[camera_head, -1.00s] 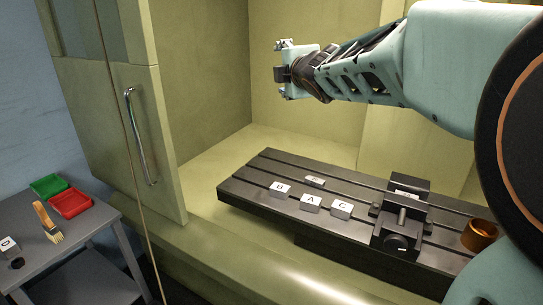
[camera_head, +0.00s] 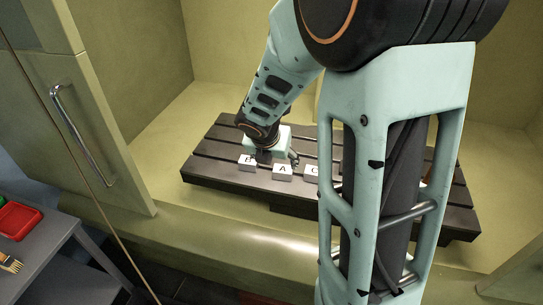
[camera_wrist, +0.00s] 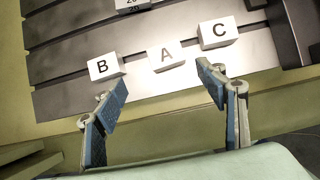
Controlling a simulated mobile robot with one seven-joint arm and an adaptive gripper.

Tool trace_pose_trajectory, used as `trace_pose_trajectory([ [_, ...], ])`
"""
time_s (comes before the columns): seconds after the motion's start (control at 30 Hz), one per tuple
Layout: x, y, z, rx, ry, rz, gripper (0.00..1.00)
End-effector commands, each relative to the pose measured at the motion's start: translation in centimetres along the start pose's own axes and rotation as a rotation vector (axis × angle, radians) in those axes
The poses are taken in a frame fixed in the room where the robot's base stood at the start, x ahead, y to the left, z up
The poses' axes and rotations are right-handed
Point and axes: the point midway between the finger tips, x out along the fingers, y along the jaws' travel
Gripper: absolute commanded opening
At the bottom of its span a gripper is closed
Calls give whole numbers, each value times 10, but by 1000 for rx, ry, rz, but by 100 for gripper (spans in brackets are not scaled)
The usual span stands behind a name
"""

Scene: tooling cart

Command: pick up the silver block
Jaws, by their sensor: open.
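A small silver block (camera_wrist: 132,4) with dark numerals lies on the dark slotted plate (camera_wrist: 50,65), partly cut off at the top edge of the wrist view. In the head view my arm hides it. My gripper (camera_head: 270,158) is low over the plate, by the lettered blocks. In the wrist view my gripper (camera_wrist: 160,80) is open and empty. Its left fingertip is near block B (camera_wrist: 104,67) and its right fingertip is just below block C (camera_wrist: 217,33). Block A (camera_wrist: 166,56) lies between the fingertips in the picture. The silver block is beyond these blocks.
Blocks B (camera_head: 247,163), A (camera_head: 283,172) and C (camera_head: 311,172) stand near the plate's front edge. A dark vise part (camera_wrist: 290,30) is at the right in the wrist view. A cabinet door with a handle (camera_head: 82,135) and a cart with a red tray (camera_head: 18,220) are at left.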

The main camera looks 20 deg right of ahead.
Motion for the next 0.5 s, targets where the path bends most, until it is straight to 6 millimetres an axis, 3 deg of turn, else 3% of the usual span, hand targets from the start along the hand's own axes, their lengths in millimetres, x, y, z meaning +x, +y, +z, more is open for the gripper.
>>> trace_pose_trajectory([
  [0.23,41,-2,-4,-7,6,-5,65],
  [0.5,62,-4,-1,-5,4,-4,65],
])
